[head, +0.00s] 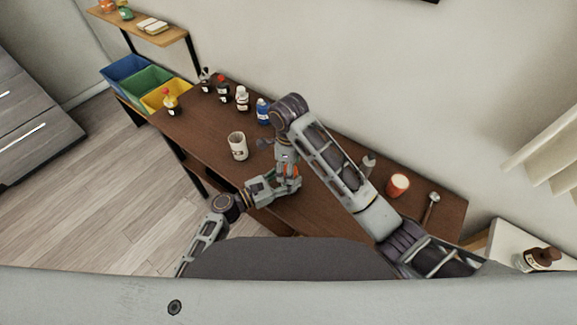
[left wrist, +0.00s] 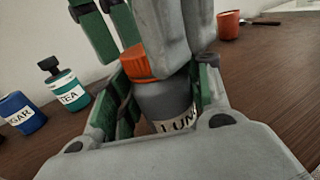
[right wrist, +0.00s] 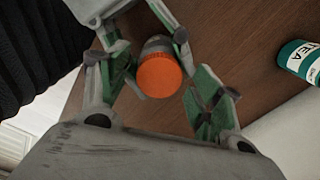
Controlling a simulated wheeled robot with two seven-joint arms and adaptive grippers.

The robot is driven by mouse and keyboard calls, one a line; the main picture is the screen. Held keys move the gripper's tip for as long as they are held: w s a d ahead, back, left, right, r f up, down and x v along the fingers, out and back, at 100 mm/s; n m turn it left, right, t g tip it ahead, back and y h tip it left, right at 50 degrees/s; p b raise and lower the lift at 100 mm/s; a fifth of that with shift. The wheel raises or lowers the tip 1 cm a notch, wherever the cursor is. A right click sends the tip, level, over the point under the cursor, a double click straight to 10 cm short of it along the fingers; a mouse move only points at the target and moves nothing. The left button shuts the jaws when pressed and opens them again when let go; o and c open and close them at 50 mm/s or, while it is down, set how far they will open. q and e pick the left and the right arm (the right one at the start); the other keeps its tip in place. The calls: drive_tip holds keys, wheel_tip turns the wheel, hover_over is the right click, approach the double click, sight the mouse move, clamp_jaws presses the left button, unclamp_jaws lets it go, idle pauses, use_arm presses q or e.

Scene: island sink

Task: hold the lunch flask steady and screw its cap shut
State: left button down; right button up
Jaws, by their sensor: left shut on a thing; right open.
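The lunch flask is a grey bottle (left wrist: 165,102) with a pale label reading "LUN" and an orange ribbed cap (left wrist: 137,63). It stands upright on the brown table in the left wrist view. My left gripper (left wrist: 165,95) is shut around its body. My right gripper (right wrist: 161,84) is open above the flask, its green-padded fingers on either side of the orange cap (right wrist: 159,77) and apart from it. Whether the cap is fully seated cannot be told. In the head view both grippers meet at the table's near edge, left (head: 287,188) below right, and mostly hide the flask.
Several bottles line the back, including a blue one (head: 263,111). An orange mug (head: 397,186) and a spoon (head: 431,207) lie to the right. A teal TEA jar (right wrist: 300,62) shows in the right wrist view.

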drive_tip(key=shift+r, duration=0.1)
drive_tip(key=shift+w+r, duration=0.1)
drive_tip(key=shift+r, duration=2.05)
drive_tip(key=shift+c, duration=0.5)
